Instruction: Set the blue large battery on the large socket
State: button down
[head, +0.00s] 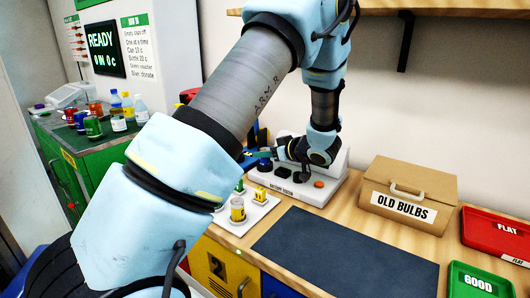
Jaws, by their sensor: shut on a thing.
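The white battery station (338,176) stands on the wooden counter near the wall, with dark sockets along its sloped top and an orange button (319,184) at its right.
A white tray (262,211) with several yellow and green cells stands in front of the station. A dark mat (345,252) lies clear. The old bulbs box (408,194), a red tray (492,232) and a green tray (478,281) are at right. A shelf (450,8) hangs above.

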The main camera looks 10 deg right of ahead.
jog(key=shift+f+b, duration=0.3)
jog(key=shift+f, duration=0.3)
dwell(0.3)
jog(key=c, duration=0.8)
grip_release()
jog(key=shift+o, duration=0.2)
jog(key=shift+s+r, duration=0.1)
jog(key=shift+s+d+r+p, duration=0.35)
jog(key=shift+s+p, duration=0.1)
jog(key=shift+p, duration=0.1)
jog(key=shift+p+v, duration=2.55)
jog(key=shift+v, duration=2.2)
jog(key=shift+f, duration=0.1)
